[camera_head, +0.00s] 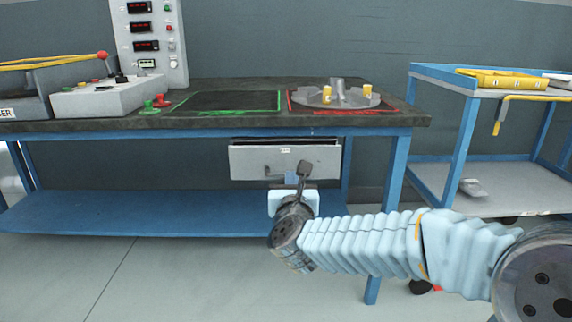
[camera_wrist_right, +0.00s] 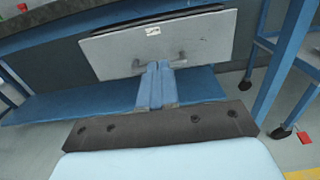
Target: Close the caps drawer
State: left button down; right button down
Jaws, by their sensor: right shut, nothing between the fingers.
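The caps drawer (camera_head: 250,162) is a grey drawer under the bench top, with a handle and a small label on its front. It stands out from the bench, with a narrow dark opening showing above its front. In the right wrist view the drawer front (camera_wrist_right: 115,55) fills the upper middle. My right gripper (camera_head: 293,172) is in front of the drawer at handle height. Its blue fingers (camera_wrist_right: 158,72) are shut and empty, with tips at or just before the handle (camera_wrist_right: 177,62). I cannot tell whether they touch. My left gripper is out of view.
The bench top (camera_head: 220,122) holds a green-framed area, a red-framed area with a grey part (camera_head: 345,97), and a control box (camera_head: 105,97). A blue lower shelf (camera_head: 130,205) runs below. A blue cart (camera_head: 440,75) stands at the right. Floor in front is clear.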

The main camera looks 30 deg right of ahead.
aim_at(290, 153)
jog(key=p+x, duration=0.1)
jog(key=x, duration=1)
jog(key=shift+w, duration=0.1)
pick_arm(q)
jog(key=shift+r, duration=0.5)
